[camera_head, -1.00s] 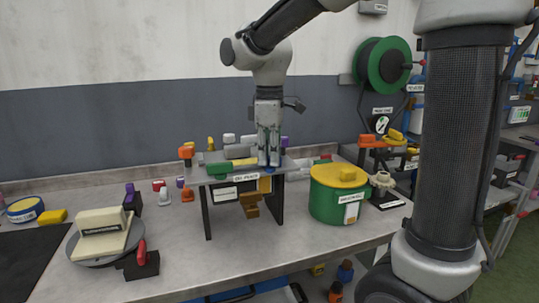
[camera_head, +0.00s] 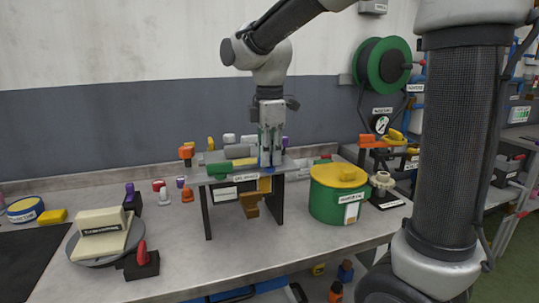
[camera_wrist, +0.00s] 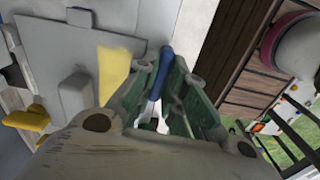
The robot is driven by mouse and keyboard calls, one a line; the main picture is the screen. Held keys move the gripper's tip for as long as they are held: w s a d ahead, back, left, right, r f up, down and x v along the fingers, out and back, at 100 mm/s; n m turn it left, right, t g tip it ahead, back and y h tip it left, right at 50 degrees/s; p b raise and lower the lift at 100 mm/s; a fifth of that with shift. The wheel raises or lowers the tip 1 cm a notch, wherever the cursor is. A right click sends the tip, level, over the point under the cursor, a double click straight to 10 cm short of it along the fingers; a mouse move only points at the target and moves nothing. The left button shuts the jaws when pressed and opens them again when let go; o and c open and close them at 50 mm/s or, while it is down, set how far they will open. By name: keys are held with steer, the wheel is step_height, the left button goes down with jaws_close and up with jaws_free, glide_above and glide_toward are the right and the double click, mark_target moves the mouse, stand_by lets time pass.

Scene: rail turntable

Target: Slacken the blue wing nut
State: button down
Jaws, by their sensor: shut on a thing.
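The blue wing nut (camera_wrist: 161,72) shows in the wrist view as a narrow blue bar between the fingers. My gripper (camera_wrist: 165,88) is shut on it, with a green-grey finger on either side. In the head view my gripper (camera_head: 270,160) points straight down at the right part of the small raised grey stand (camera_head: 220,178) on the bench. There the nut is mostly hidden by the fingers. What is under the nut cannot be made out.
A green cylinder (camera_head: 219,170) and a yellow block (camera_head: 245,162) lie on the stand, left of my gripper. A green drum with a yellow lid (camera_head: 338,176) stands close on the right. A turntable with a cream block (camera_head: 101,222) is at the front left.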

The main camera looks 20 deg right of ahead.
steer(key=c, duration=1.5)
jaws_free()
step_height(320, 180, up, 12)
